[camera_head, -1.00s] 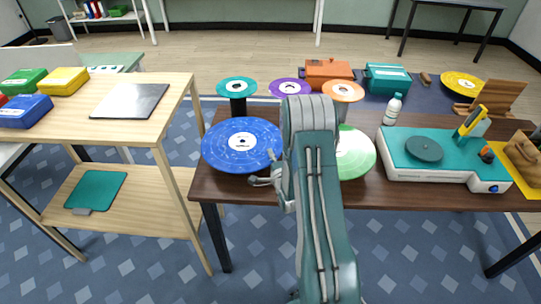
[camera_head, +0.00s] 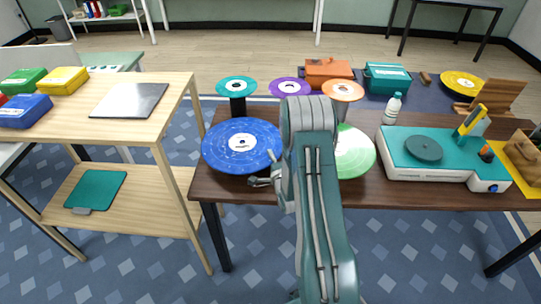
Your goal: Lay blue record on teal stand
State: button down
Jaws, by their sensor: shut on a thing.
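The blue record (camera_head: 222,160) with a white label is at the left front of the dark brown table, roughly level. My gripper (camera_head: 262,180) is at its lower right edge and is shut on it; my arm hides part of the fingers. I cannot tell whether the record touches the table. The teal stand (camera_head: 237,87) has a round teal top with a white centre on a dark post. It stands behind the blue record, near the table's back left, and its top is bare.
A purple stand (camera_head: 290,86) and an orange stand (camera_head: 342,90) stand right of the teal one. A green record (camera_head: 356,155) lies partly behind my arm. A teal turntable (camera_head: 424,149) and a bottle (camera_head: 393,108) are at right. A wooden shelf unit (camera_head: 150,120) stands left.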

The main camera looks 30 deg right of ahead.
jog(key=shift+f, duration=0.2)
jog(key=c, duration=1.1)
grip_release()
jog(key=shift+o, duration=0.2)
jog(key=shift+v, duration=5.5)
